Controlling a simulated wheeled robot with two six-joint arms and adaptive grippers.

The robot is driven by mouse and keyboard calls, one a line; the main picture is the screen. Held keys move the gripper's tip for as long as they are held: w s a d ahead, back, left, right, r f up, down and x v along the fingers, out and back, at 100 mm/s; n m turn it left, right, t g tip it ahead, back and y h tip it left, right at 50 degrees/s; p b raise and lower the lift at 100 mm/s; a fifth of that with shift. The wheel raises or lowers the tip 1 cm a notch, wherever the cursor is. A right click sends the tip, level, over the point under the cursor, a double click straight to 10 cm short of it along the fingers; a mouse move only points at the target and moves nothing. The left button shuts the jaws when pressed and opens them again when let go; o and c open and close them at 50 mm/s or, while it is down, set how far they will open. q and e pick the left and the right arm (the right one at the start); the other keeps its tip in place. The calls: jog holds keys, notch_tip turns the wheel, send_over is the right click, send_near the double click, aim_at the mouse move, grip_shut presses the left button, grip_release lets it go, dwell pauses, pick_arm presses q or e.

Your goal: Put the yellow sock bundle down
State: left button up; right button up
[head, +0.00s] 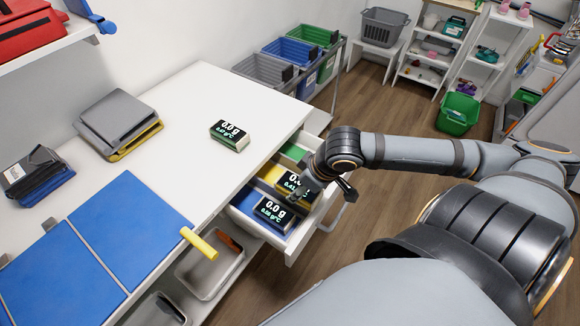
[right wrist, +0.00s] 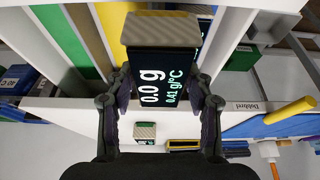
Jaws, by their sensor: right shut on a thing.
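I see nothing that looks like a yellow sock bundle. My right gripper (head: 314,190) is shut on a block with a black display face and a tan ribbed end (right wrist: 165,32). The display reads 0.0 g and 0.41 g/°C. In the head view this block (head: 291,186) is over the open drawer, at its yellow section (head: 268,173); whether it touches the floor of the drawer I cannot tell. In the right wrist view a finger of the gripper (right wrist: 165,95) stands on each side of it. My left gripper is not in view.
The drawer also has a green section (head: 294,152) and a blue one (head: 246,199). A similar display block (head: 271,212) lies in the blue section. Another (head: 230,134) is on the white table (head: 180,95). A yellow handle (head: 199,243) sticks out past the table edge.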

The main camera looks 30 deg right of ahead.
jog(key=shift+w+d+f+b, duration=0.15)
jog(key=shift+w+f+b, duration=0.15)
jog(key=shift+w+b, duration=0.4)
jog(key=shift+w+d+f+b, duration=0.25)
jog(key=shift+w+b, duration=0.2)
jog(key=shift+b, duration=0.45)
jog(key=shift+w+d+f+b, duration=0.1)
jog(key=shift+w+f+b, duration=0.25)
jog(key=shift+w+b, duration=0.35)
jog(key=w+f+b, duration=0.1)
jog(key=w+f, duration=0.1)
jog(key=w+d+f, duration=0.1)
jog(key=w+f, duration=0.1)
jog(key=w+d+f+b, duration=0.1)
jog(key=shift+w+d+f+b, duration=0.1)
jog(key=shift+w+f+b, duration=0.2)
jog(key=shift+w+f, duration=0.1)
jog(key=f, duration=0.3)
jog(key=shift+w+f+b, duration=0.2)
jog(key=shift+f+b, duration=0.1)
jog(key=shift+f, duration=0.05)
jog(key=o, duration=0.9)
jog(key=shift+f, duration=0.1)
jog(key=shift+o, duration=0.2)
